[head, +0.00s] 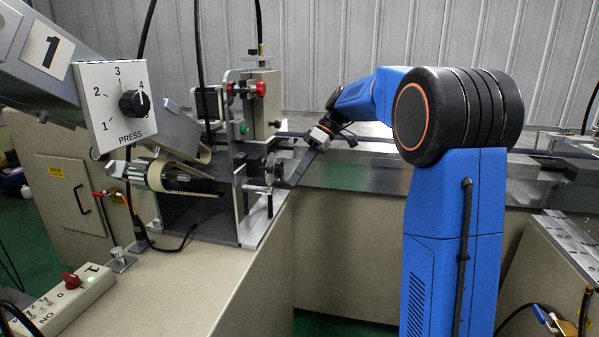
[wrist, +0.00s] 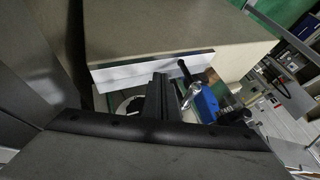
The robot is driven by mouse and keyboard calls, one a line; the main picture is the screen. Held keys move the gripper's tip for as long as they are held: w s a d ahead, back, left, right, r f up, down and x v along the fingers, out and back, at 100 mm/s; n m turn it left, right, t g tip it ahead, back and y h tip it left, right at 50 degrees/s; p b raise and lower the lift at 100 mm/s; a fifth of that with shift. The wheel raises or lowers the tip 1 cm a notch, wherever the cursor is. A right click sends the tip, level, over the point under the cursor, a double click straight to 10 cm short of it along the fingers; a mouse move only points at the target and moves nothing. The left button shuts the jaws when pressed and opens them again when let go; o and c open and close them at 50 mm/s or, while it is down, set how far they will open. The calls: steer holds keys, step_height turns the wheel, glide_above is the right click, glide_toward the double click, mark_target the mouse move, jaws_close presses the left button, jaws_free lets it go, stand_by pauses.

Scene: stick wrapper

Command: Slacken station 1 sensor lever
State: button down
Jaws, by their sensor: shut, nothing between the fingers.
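The station marked 1 is at the left in the head view, with a white PRESS dial plate (head: 112,115). A dark lever (head: 270,205) hangs down beside round metal parts at the right side of the station's frame. I take it for the sensor lever, but its label is not readable. My gripper (head: 292,184) is shut and empty, pointing down just right of that lever, apparently apart from it. In the wrist view my gripper (wrist: 160,78) points at a white strip. A black-handled lever (wrist: 183,69) with a silver fitting shows just right of its fingers.
A metal rail (head: 370,177) runs behind my gripper. A white switch box (head: 66,301) lies on the beige bench at front left. Cables hang around the station.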

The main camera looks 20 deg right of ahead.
mark_target(272, 210)
steer(key=s+a+f, duration=0.3)
steer(key=a+f, duration=0.1)
steer(key=a, duration=0.2)
steer(key=shift+s+a+f, duration=0.15)
steer(key=shift+a, duration=0.05)
steer(key=shift+s+a+f, duration=0.1)
steer(key=shift+s+a, duration=0.3)
steer(key=shift+s, duration=0.05)
stand_by(0.3)
steer(key=v, duration=1.7)
